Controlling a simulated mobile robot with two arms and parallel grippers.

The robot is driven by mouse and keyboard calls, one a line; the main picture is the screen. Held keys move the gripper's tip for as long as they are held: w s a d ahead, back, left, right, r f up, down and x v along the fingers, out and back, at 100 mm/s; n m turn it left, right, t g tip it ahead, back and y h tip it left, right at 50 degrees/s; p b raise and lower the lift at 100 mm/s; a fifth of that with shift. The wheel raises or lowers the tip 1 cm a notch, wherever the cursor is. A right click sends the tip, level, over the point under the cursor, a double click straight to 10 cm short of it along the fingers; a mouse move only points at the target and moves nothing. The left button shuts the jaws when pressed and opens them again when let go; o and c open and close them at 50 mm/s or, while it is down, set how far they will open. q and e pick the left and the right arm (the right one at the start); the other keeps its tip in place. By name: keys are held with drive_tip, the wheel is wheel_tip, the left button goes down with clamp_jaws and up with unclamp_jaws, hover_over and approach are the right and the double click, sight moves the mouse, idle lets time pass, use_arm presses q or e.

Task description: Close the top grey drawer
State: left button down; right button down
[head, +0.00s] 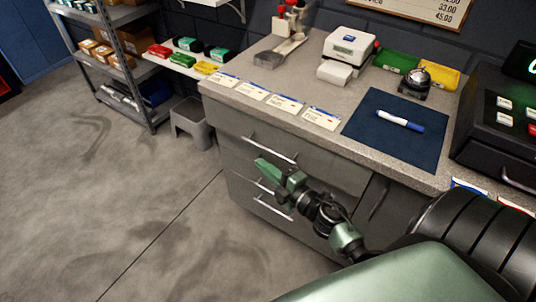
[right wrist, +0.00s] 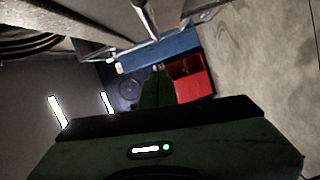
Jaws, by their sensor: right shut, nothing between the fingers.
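The grey cabinet stands under the counter, and its top drawer (head: 232,122) has a long silver handle (head: 270,150). The front of this drawer lies close under the counter edge; I cannot tell from here how far it stands out. My right gripper (head: 262,165) is shut and empty, in front of the drawer fronts just below the top handle in the head view. Its shut fingers (right wrist: 158,88) also show in the right wrist view, with a metal bar beyond them. My left gripper is not in view.
Lower drawer handles (head: 273,208) sit beneath. A grey step stool (head: 192,122) and a metal shelf rack (head: 118,60) stand left of the cabinet. The counter holds a blue mat (head: 372,142) with a marker (head: 400,121). The floor in front is clear.

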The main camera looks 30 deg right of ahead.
sight(276, 147)
drive_tip(key=w+d, duration=0.1)
drive_tip(key=w+d+f, duration=0.1)
drive_tip(key=w+d, duration=0.1)
drive_tip(key=shift+w+d, duration=0.15)
drive_tip(key=shift+d, duration=0.05)
drive_tip(key=shift+d, duration=0.1)
drive_tip(key=d, duration=0.1)
drive_tip(key=w+d, duration=0.1)
drive_tip(key=d, duration=0.1)
drive_tip(key=shift+w+d+b, duration=0.3)
drive_tip(key=shift+d+b, duration=0.05)
drive_tip(key=shift+d, duration=0.05)
drive_tip(key=shift+r, duration=0.15)
